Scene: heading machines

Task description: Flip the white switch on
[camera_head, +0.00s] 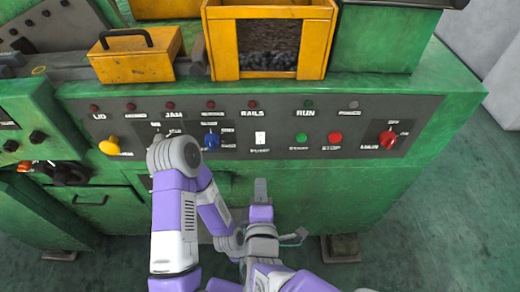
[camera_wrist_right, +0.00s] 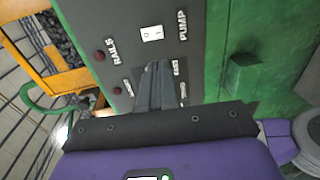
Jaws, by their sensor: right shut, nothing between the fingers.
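The white switch (camera_head: 260,138) is a small rectangular rocker on the grey control panel, above the PUMP label. It also shows in the right wrist view (camera_wrist_right: 152,33), just beyond my fingertips. Which way it is tipped is too small to tell. My right gripper (camera_head: 261,182) points up at the panel from below the switch in the head view. Its fingers are shut and empty, and they show in the right wrist view (camera_wrist_right: 158,68). They look apart from the switch. My left arm's links stand at the left; its gripper is not distinguishable.
A blue knob (camera_head: 211,140) is left of the switch. The green START button (camera_head: 302,138), red STOP button (camera_head: 335,137) and red knob (camera_head: 388,138) are right of it. A yellow knob (camera_head: 109,146) is at far left. A yellow bin (camera_head: 270,42) stands above the panel.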

